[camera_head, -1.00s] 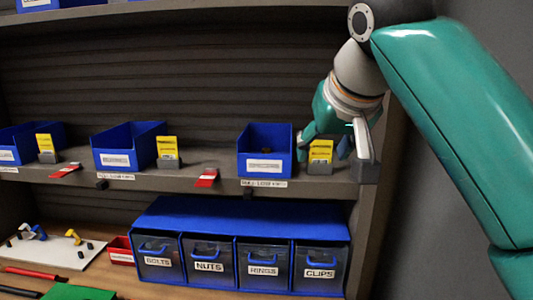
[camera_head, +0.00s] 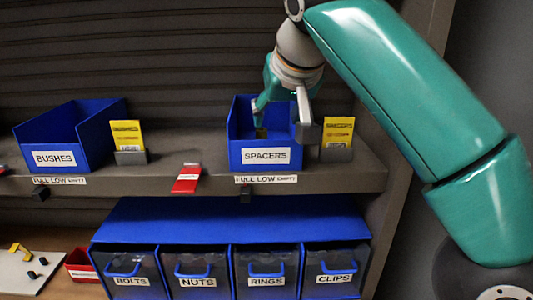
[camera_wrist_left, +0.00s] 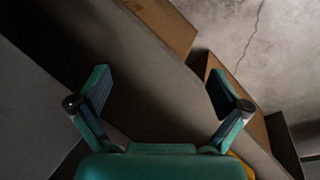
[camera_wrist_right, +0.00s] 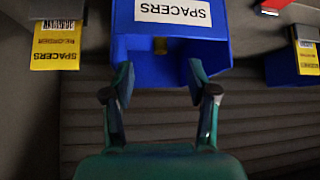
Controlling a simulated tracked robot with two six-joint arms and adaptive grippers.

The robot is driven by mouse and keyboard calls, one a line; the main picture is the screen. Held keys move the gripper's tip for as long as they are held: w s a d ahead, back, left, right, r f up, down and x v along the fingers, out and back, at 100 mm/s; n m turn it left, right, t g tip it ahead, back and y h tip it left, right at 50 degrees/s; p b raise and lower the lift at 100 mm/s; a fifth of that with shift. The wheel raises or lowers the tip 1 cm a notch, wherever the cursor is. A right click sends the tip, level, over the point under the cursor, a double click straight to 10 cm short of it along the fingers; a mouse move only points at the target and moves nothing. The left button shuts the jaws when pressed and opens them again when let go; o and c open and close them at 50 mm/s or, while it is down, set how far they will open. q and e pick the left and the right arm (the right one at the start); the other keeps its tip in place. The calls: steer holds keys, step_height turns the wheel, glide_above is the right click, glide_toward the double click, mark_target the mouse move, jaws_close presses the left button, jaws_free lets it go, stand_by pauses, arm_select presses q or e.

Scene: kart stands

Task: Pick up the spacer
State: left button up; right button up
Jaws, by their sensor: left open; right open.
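The blue spacers bin (camera_head: 234,152), labelled SPACERS, stands on the shelf. My left gripper (camera_wrist_left: 158,82) is open and empty, away from the shelf, over a dim floor.
A yellow card in a holder (camera_head: 338,136) stands just right of the spacers bin. The bushes bin (camera_head: 92,145) and another yellow card (camera_head: 127,136) stand to the left. A red tag (camera_head: 187,178) lies at the shelf edge. Blue drawers (camera_head: 230,220) sit below.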

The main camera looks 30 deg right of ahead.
steer(key=x, duration=0.5)
steer(key=shift+f+b, duration=0.15)
steer(key=shift+b, duration=0.2)
steer(key=shift+s+f+b+x, duration=0.1)
steer(key=shift+b+x, duration=0.1)
steer(key=shift+x, duration=0.95)
steer(key=shift+s+f+b+x, duration=0.1)
steer(key=shift+b+x, duration=0.1)
steer(key=shift+x, duration=0.95)
steer(key=shift+w+a+f, duration=0.1)
steer(key=shift+w+f, duration=0.35)
steer(key=shift+f, duration=0.1)
jaws_close()
